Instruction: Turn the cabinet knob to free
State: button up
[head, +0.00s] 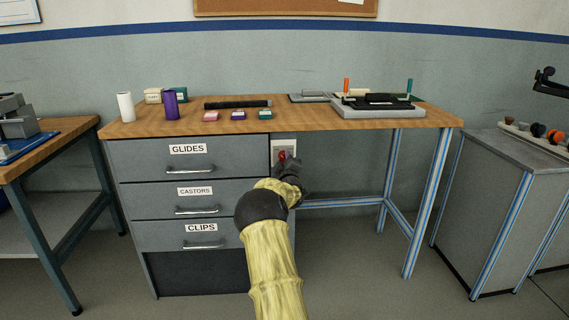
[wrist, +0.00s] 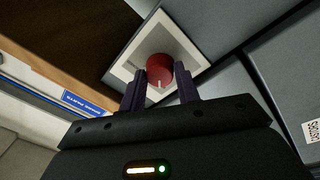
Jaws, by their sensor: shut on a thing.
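The red cabinet knob (wrist: 160,70) sits on a pale square plate (wrist: 199,62) on the cabinet front. A white pointer line shows on the knob in the wrist view. In the head view the knob (head: 282,155) is a small red spot on the plate (head: 284,143), right of the top drawer. My gripper (wrist: 160,85) is shut on the knob, with one dark finger on each side of it. In the head view my gripper (head: 287,165) hides the lower part of the plate.
Drawers labelled GLIDES (head: 188,149), CASTORS (head: 195,191) and CLIPS (head: 202,228) are shut, left of the knob. The wooden bench top (head: 300,122) overhangs just above the plate. Open leg room lies to the right. A blue label (wrist: 82,101) shows in the wrist view.

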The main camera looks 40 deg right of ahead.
dwell(0.4)
jog(key=o, duration=1)
jog(key=p+v, duration=0.2)
jog(key=v, duration=1.5)
jog(key=shift+s+a+f+p, duration=0.1)
jog(key=shift+s+p, duration=0.1)
jog(key=shift+p, duration=0.15)
